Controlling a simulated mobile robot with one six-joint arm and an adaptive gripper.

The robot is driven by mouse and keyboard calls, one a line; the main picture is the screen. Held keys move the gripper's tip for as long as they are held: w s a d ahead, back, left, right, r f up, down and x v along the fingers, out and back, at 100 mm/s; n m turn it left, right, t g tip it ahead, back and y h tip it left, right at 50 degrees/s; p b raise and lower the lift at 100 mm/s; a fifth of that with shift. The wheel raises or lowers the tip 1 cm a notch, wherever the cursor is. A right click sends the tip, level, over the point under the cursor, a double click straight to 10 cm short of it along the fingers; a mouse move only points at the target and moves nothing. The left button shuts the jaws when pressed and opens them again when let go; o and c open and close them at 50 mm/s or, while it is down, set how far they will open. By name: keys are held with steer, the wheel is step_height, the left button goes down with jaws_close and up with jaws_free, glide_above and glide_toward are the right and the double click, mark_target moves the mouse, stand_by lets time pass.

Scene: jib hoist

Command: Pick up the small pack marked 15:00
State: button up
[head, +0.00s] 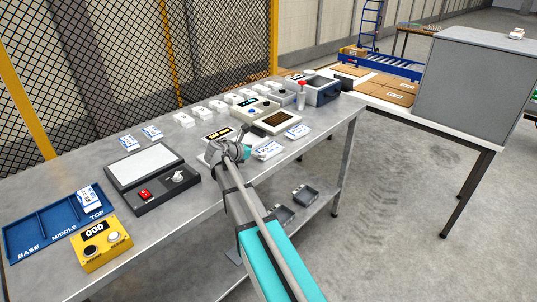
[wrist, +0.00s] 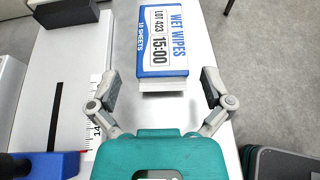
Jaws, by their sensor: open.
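The pack marked 15:00 (wrist: 164,40) is white and blue, labelled WET WIPES, LOT 423, 10 SHEETS. It lies label up on the metal table, close to its edge. In the wrist view my gripper (wrist: 161,86) is open and empty, with one finger on each side of the pack's near end and a gap on both sides. In the head view my gripper (head: 236,152) is just left of a white-blue pack (head: 268,151), which seems to be the same one; its print is too small to read there.
Similar packs lie at the right (head: 297,131), at the left (head: 127,142) and in the blue tray (head: 40,222). A black-framed device (head: 150,160) and a yellow counter (head: 101,243) stand on the table. In the wrist view a ruled scale (wrist: 97,70) lies left of the pack.

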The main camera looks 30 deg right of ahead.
mark_target(267, 149)
steer(key=shift+d, duration=0.15)
steer(key=shift+b+x, duration=0.9)
steer(key=shift+x, duration=1.65)
steer(key=shift+c, duration=0.3)
steer(key=c, duration=0.9)
steer(key=shift+r, duration=0.15)
steer(key=shift+r+p, duration=0.95)
steer(key=shift+p, duration=0.1)
steer(key=s+d+r+p, duration=0.1)
steer(key=s+r+p, duration=1)
steer(key=s, duration=0.3)
steer(key=shift+d, duration=0.25)
